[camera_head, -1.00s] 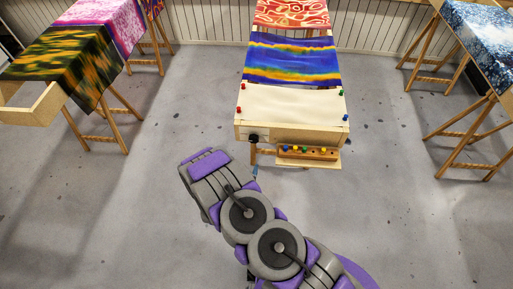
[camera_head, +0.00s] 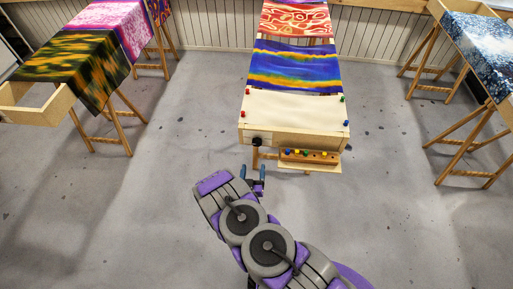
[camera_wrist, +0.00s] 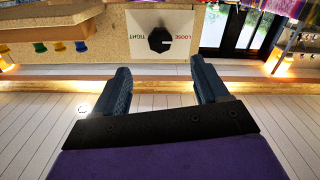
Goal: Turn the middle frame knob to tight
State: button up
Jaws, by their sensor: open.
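The middle frame (camera_head: 292,106) has a black knob (camera_head: 256,142) at the left of its front face. In the wrist view the knob (camera_wrist: 159,39) sits on a pale plate (camera_wrist: 178,20) marked LOOSE and TIGHT, with the lettering rotated. Its white mark appears to point towards LOOSE. My gripper (camera_head: 252,173) is in front of and below the knob in the head view. In the wrist view its two dark fingers (camera_wrist: 160,70) are spread and empty, with the knob ahead between their lines. They are apart from it.
A wooden peg tray (camera_head: 310,158) with coloured pegs sits right of the knob, low on the frame's front. Other fabric-covered frames stand at the left (camera_head: 72,62) and right (camera_head: 480,45).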

aim_at(256, 145)
jog(key=w, duration=0.7)
jog(key=w+d, duration=0.1)
jog(key=w, duration=0.2)
jog(key=shift+w, duration=0.25)
jog(key=shift+w+a, duration=0.2)
jog(key=shift+w, duration=0.35)
jog(key=shift+w+a, duration=0.1)
jog(key=shift+a, duration=0.15)
jog(key=shift+d, duration=0.25)
jog(key=c, duration=0.5)
jog(key=shift+a, duration=0.15)
jog(key=c, duration=0.6)
